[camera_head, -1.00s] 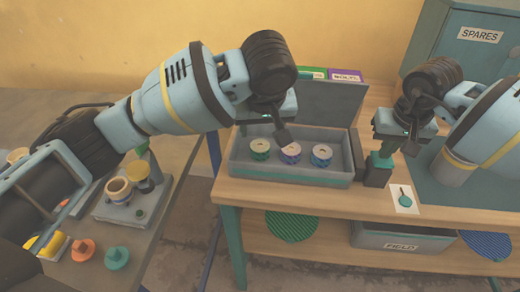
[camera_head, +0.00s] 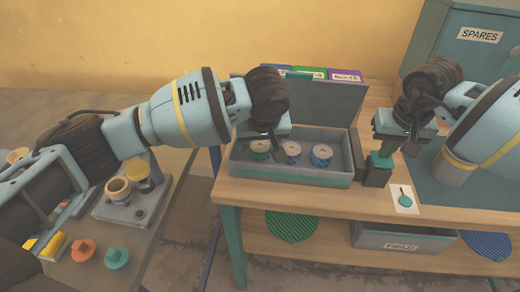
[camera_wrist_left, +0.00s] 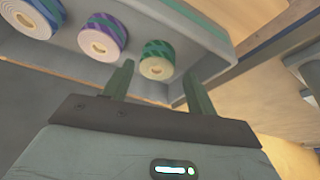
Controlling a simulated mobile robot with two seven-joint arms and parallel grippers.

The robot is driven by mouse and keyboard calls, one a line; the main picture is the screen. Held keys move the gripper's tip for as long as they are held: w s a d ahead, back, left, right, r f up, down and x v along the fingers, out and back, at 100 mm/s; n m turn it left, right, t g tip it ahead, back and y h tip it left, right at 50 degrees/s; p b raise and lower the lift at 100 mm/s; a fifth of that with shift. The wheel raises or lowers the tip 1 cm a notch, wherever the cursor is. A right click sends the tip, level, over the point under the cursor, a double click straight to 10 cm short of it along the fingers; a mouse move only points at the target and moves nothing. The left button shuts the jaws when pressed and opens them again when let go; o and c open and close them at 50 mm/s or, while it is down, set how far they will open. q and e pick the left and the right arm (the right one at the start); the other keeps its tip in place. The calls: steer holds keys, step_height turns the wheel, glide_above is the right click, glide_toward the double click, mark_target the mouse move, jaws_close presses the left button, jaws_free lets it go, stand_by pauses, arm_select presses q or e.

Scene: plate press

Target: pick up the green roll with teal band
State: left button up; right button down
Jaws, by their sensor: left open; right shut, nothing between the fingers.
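The green roll with teal band (camera_head: 260,147) stands at the left of three rolls in a grey tray (camera_head: 290,175). In the left wrist view the green roll (camera_wrist_left: 157,58) shows teal stripes and a pale top. My left gripper (camera_head: 270,139) is over the tray's left part, partly in front of this roll. In the left wrist view my left gripper (camera_wrist_left: 158,82) is open, its fingers to either side of the roll in the picture, with no clear contact. My right gripper (camera_head: 410,147) is shut and empty, right of the tray.
A purple roll (camera_head: 292,150) and a blue roll (camera_head: 321,155) stand in the same tray, right of the green one. The tray's walls surround them. A dark block with a teal top (camera_head: 378,170) stands beside the tray. A pale card (camera_head: 404,198) lies on the bench.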

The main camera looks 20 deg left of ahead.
mark_target(260, 148)
arm_select(q)
steer(key=shift+x, duration=2.4)
arm_select(e)
steer(key=shift+s+f, duration=0.1)
steer(key=shift+f, duration=0.05)
arm_select(q)
steer(key=shift+w+r, duration=0.1)
steer(key=shift+w, duration=0.1)
steer(key=shift+c, duration=0.4)
steer(key=c, duration=0.7)
steer(key=shift+r, duration=8.55)
steer(key=shift+d, duration=0.1)
steer(key=s+d+r, duration=0.1)
steer(key=s, duration=0.4)
steer(key=s+d+r, duration=0.1)
steer(key=s, duration=0.4)
steer(key=s+d+r, duration=0.1)
steer(key=s, duration=0.4)
steer(key=shift+s+d, duration=0.25)
steer(key=shift+s, duration=0.05)
